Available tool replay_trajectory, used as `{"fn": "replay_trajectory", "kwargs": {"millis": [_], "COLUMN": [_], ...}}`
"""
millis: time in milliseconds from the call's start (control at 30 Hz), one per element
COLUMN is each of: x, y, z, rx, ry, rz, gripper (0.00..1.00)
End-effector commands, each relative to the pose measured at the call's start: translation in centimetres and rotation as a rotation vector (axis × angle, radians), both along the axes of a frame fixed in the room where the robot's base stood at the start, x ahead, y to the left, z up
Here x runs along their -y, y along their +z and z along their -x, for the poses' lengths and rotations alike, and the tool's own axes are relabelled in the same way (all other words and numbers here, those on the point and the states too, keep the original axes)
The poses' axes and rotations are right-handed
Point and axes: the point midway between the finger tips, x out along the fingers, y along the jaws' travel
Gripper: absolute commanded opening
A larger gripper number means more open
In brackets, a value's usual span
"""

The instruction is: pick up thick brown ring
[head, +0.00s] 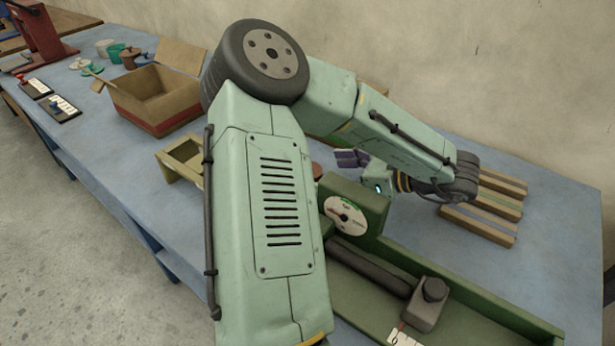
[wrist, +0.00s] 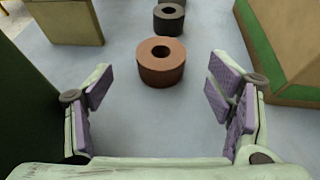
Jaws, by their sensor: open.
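The thick brown ring (wrist: 161,72) stands upright on its flat end on the blue-grey table, with its hole facing up. In the wrist view it is ahead of my gripper (wrist: 162,88), roughly centred between the two fingers. The fingers with purple pads are spread wide apart, and nothing is between them. In the head view my gripper (head: 350,158) shows only in part behind my arm. A small brown patch (head: 316,171) beside my arm may be the ring, but I cannot tell.
A dark grey ring (wrist: 169,20) stands behind the brown one. A tan block-like stand (wrist: 68,22) is at the far left and a box with a green stripe (wrist: 290,45) at the right. The green gauge bench (head: 375,207) stands close to my gripper. A cardboard box (head: 155,98) is left.

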Motion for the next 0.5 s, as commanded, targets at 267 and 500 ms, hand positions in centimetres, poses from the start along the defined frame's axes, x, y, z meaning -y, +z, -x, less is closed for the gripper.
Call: {"fn": "replay_trajectory", "kwargs": {"millis": [267,500], "x": [-2.8,-4.4], "y": [-1.3,-2.1], "z": [-1.5,-2.5], "rx": [-0.002,0.001], "ry": [0.003,0.0], "rz": [0.003,0.003], "gripper": [0.75,0.75]}}
